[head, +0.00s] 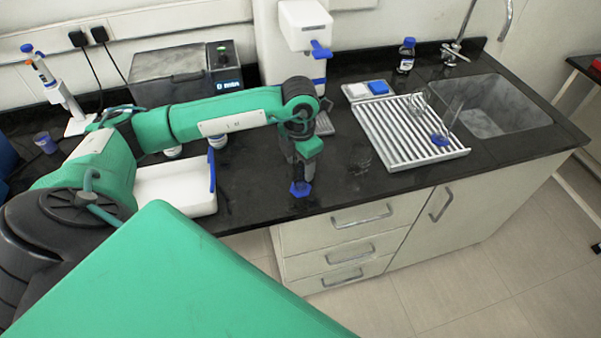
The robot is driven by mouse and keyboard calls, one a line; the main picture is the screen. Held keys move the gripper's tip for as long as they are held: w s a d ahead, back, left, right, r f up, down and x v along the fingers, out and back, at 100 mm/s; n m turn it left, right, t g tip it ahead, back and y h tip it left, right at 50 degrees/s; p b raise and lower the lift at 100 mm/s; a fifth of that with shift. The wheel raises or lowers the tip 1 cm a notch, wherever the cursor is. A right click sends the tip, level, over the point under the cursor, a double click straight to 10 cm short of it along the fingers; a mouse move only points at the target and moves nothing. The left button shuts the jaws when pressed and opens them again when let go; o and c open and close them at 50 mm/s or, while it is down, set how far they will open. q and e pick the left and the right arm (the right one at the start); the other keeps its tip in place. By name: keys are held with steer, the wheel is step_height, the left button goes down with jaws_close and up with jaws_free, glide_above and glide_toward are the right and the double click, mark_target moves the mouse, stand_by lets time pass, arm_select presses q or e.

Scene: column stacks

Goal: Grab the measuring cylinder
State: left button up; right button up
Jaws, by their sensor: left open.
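A measuring cylinder stands on the black bench near its front edge, and its blue base (300,189) shows below my left gripper. Its clear body is mostly hidden by the gripper. My left gripper (303,172) points down right over the base, with its jaws open around or just in front of the cylinder; I cannot tell which. A second clear cylinder with a blue foot (440,139) stands on the white slatted drying rack (398,146) to the right. My right gripper is not in view.
A clear glass vessel (360,158) stands close to the right of my left gripper. A white tray (172,192) lies to the left. The sink (490,105) is far right.

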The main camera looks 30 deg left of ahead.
arm_select(q)
jaws_close()
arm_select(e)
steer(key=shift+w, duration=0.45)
arm_select(q)
steer(key=shift+r, duration=0.1)
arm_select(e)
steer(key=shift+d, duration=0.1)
